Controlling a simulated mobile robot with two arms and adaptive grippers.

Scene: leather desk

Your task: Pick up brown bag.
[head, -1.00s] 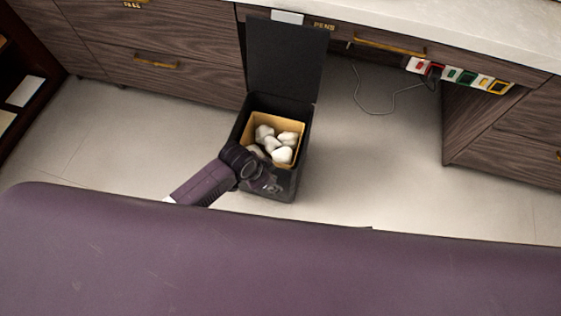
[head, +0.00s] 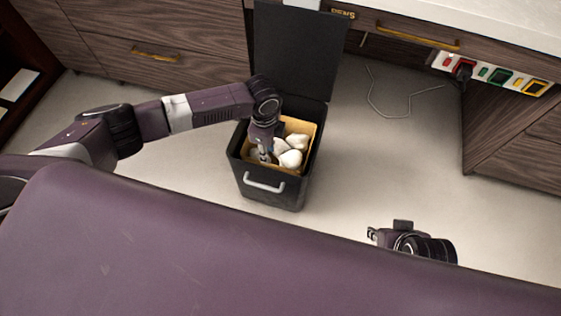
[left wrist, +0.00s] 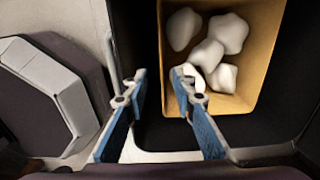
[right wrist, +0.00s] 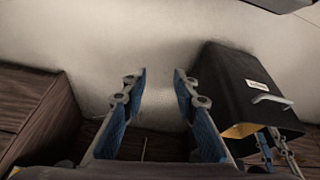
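The brown bag (head: 301,124) stands open inside a black bin (head: 254,187), with several white crumpled lumps in it. My left gripper (head: 263,153) points down into the left part of the bin, partly hiding the bag. In the left wrist view its fingers (left wrist: 158,74) are apart and empty. One fingertip overlaps the bag (left wrist: 257,70) near its left edge; the other is over the dark gap beside it. I cannot tell their depth or whether they touch. My right gripper (head: 372,235) is away from the bin near the desk edge; its fingers (right wrist: 160,76) are open and empty.
The bin's lid (head: 297,50) stands open behind it, against the cabinet side. A purple desk surface (head: 250,250) fills the foreground. A cable (head: 405,116) lies on the floor at right, below a power strip (head: 490,74).

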